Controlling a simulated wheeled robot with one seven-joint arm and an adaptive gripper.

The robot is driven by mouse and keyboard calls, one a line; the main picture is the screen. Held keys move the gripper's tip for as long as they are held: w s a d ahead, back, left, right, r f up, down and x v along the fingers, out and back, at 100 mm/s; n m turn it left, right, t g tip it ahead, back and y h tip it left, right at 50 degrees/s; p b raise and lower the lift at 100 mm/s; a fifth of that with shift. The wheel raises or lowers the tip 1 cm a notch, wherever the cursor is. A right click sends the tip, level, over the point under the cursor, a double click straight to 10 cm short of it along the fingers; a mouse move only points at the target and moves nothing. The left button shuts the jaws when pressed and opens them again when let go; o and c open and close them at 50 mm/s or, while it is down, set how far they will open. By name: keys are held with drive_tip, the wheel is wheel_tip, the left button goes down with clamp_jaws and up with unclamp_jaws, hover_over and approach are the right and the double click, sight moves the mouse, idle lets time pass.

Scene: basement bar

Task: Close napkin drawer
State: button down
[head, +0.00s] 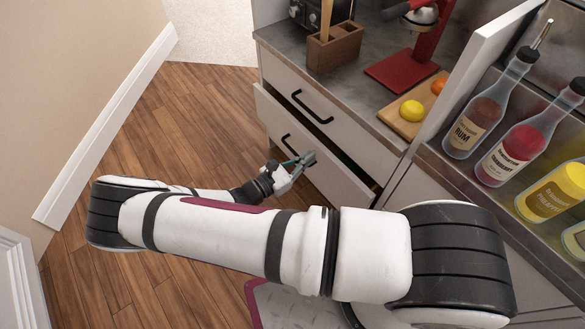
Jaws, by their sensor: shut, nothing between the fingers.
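A white drawer with a black bar handle (287,142) is the lower of two in the counter front. This drawer (330,168) stands partly open, with a dark gap along its top edge. Its contents are mostly hidden; a little green shows in the gap. The upper drawer (322,112), with its own black handle, is shut. My gripper (307,160) is shut and empty, in front of or against the open drawer's face, right of its handle. I cannot tell whether it touches.
The counter top (372,85) holds a wooden holder (334,50), a red press (404,72) and a cutting board (400,122) with a lemon (411,110). Several bottles (475,120) stand in a rack at the right. The wooden floor (190,130) left of the drawers is clear.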

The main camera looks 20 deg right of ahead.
sight(320, 150)
drive_tip(key=shift+x, duration=1.05)
drive_tip(key=shift+x, duration=1.3)
